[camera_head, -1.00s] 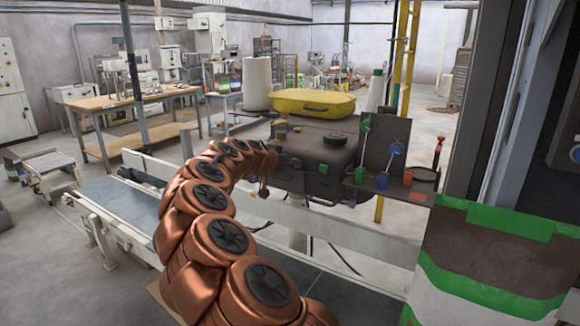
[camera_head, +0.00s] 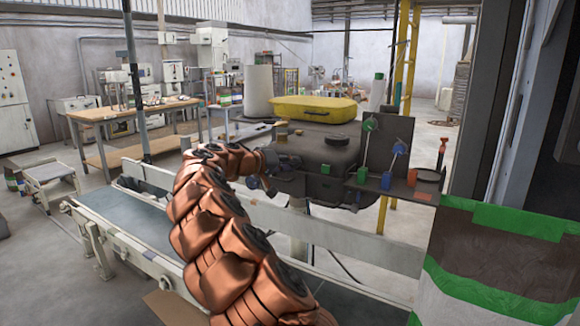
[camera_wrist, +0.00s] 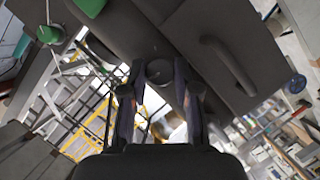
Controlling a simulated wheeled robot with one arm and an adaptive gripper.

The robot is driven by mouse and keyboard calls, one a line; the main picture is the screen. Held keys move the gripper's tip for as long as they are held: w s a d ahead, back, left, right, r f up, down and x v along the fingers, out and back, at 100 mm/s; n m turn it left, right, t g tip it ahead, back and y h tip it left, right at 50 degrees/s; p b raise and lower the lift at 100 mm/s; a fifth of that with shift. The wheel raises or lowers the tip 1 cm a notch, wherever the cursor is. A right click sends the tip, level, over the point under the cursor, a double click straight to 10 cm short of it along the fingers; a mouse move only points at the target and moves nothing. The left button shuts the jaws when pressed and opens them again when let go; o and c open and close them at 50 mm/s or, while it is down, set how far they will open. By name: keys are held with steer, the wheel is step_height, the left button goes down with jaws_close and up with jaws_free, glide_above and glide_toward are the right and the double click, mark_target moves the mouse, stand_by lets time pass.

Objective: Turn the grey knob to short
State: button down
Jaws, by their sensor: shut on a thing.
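The grey knob (camera_wrist: 160,71) is a round dark-grey disc on the face of a dark grey machine housing. In the wrist view, it sits between the two fingers of my gripper (camera_wrist: 158,80), which is shut on it from both sides. In the head view, my gripper (camera_head: 283,162) is at the left side of the dark machine housing (camera_head: 322,155). The knob cannot be made out there, and no "short" marking is readable in either view.
A conveyor (camera_head: 150,225) runs below my arm.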

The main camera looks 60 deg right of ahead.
steer(key=shift+f+n+g+h, duration=0.1)
steer(key=shift+n+g+h, duration=0.3)
steer(key=shift+n, duration=0.5)
steer(key=c, duration=0.9)
jaws_free()
steer(key=shift+o, duration=0.2)
steer(key=shift+a, duration=0.15)
steer(key=v, duration=1.1)
steer(key=shift+w+a, duration=0.25)
steer(key=shift+a, duration=0.1)
